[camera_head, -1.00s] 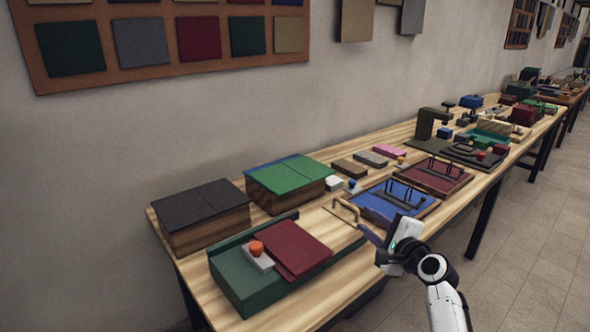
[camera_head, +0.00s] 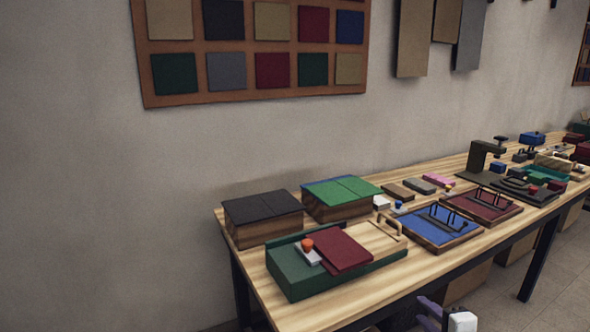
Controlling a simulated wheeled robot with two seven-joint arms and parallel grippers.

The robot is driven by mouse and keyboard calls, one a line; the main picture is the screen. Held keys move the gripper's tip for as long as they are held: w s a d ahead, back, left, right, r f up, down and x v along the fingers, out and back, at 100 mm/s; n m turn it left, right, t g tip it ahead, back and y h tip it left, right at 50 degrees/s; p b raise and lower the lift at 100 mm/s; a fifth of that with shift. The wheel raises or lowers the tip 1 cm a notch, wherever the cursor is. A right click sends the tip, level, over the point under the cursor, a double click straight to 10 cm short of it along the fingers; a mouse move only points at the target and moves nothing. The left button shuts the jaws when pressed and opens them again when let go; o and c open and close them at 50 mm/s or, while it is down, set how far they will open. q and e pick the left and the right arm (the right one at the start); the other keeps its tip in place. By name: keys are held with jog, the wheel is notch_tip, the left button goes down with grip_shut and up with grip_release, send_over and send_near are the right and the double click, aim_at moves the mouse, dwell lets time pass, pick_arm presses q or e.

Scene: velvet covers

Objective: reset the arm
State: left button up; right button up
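My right gripper (camera_head: 428,314) shows at the bottom edge, right of centre, in front of the table's front edge and below the tabletop. Only its dark purplish finger parts and a piece of its white and black body are in the picture. The rest of my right arm is cut off by the frame. I see nothing held in it, but I cannot tell how far its fingers are apart. My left gripper is out of view.
The long wooden table (camera_head: 327,316) runs along the wall. On it are a green box with a red panel (camera_head: 342,250) and orange knob, black-topped (camera_head: 262,204) and green-topped (camera_head: 340,190) boxes, a blue tray (camera_head: 433,228) and a red tray (camera_head: 482,205). Bare floor lies at right.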

jog(key=s+a+f+n+g, duration=0.25)
jog(key=s+f+n, duration=0.25)
jog(key=s+f, duration=0.3)
jog(key=s+a+f+n+g, duration=0.1)
jog(key=s+a+f+n, duration=0.4)
jog(key=s, duration=0.6)
jog(key=s+a+f+n, duration=0.1)
jog(key=s+a+n, duration=0.1)
jog(key=s, duration=0.3)
jog(key=s+a+f+n+g, duration=0.1)
jog(key=s+a+f+n, duration=0.1)
jog(key=s+n, duration=0.2)
jog(key=s+a+f+n+g+y, duration=0.1)
jog(key=s+a+f+n, duration=0.1)
jog(key=s, duration=0.5)
jog(key=shift+f+n, duration=0.15)
jog(key=shift+n, duration=0.35)
